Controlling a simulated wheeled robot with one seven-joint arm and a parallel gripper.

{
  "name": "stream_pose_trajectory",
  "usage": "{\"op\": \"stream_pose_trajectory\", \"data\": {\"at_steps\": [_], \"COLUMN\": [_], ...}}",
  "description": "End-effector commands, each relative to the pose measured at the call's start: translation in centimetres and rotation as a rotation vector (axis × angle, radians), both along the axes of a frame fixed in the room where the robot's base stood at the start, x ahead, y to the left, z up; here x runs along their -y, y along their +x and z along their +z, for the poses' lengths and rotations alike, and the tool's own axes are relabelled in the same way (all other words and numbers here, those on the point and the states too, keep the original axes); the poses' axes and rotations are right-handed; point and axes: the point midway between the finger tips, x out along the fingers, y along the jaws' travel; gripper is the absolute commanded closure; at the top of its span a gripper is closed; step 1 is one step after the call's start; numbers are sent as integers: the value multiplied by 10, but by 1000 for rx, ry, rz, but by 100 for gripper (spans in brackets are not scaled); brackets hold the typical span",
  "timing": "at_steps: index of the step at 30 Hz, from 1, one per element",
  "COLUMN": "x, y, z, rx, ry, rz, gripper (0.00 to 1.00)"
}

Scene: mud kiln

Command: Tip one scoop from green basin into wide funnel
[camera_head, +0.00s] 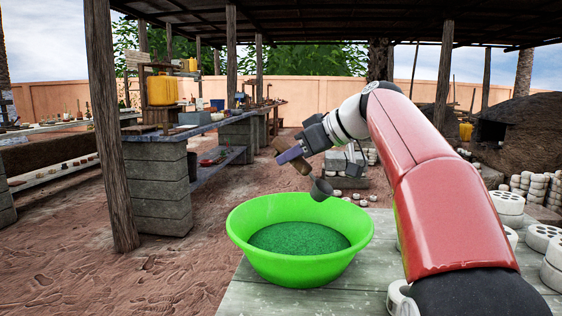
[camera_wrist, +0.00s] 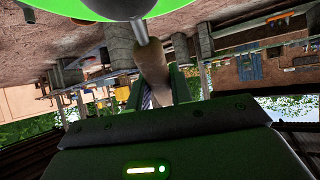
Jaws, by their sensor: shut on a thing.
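The green basin (camera_head: 258,256) stands on a pale slab and holds dark green granular material (camera_head: 300,239). My gripper (camera_head: 296,156) is above and behind the basin, shut on the scoop's wooden handle. The scoop (camera_head: 320,188) hangs below the gripper, its dark cup just above the basin's far rim in the head view. In the wrist view, the scoop's brown handle (camera_wrist: 151,66) sits between the fingers and its metal shaft runs up toward the basin (camera_wrist: 180,7). I cannot tell what the cup holds. I cannot make out the wide funnel in either view.
White perforated discs (camera_head: 508,203) are stacked at the right on the slab (camera_head: 365,264). A bench (camera_head: 185,134) on block piers stands at left with a yellow container (camera_head: 162,90). A wooden post (camera_head: 110,130) rises nearby. Open dirt floor lies left of the basin.

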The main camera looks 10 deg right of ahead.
Motion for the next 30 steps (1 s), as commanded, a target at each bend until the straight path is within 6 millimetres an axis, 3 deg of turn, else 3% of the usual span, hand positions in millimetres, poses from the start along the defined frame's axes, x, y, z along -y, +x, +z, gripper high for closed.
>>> {"op": "stream_pose_trajectory", "data": {"at_steps": [30], "x": [-1], "y": [0], "z": [-96], "rx": [-2], "ry": [-2], "rz": [2], "gripper": [97]}}
